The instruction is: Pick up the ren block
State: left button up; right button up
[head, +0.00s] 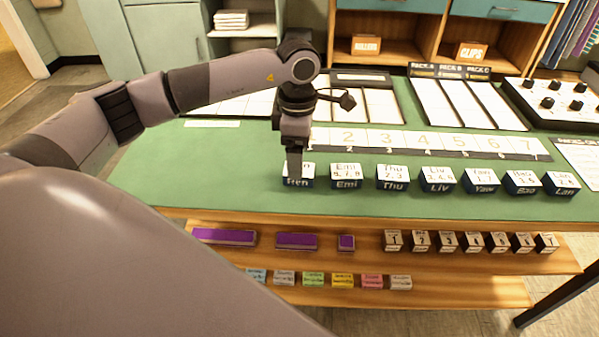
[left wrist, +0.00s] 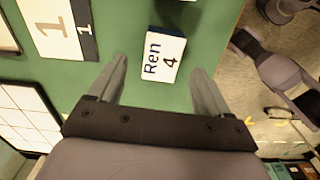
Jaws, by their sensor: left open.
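The Ren block (head: 298,183) is a white-topped block with a dark blue front, at the left end of a row of name blocks on the green table. In the left wrist view the Ren block (left wrist: 163,55) shows "Ren 4" on its white face. My left gripper (head: 295,168) points down right above it and hides part of its top. In the left wrist view my left gripper (left wrist: 158,66) is open, with one finger to each side of the block and gaps between; I cannot tell whether the fingertips are down at its height. My right gripper is not in view.
The Emi block (head: 346,177) stands just to the right, then the Thu block (head: 393,178) and several more. A numbered strip (head: 425,143) lies behind them. Purple bars (head: 225,237) and small blocks sit on shelves below the table's front edge. The green table (head: 210,165) is clear to the left.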

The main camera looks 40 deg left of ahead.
pick_arm(q)
jog(key=shift+d+f, duration=0.1)
jog(key=shift+f, duration=1.4)
jog(key=c, duration=1.1)
jog(key=shift+c, duration=0.2)
jog(key=shift+r, duration=0.2)
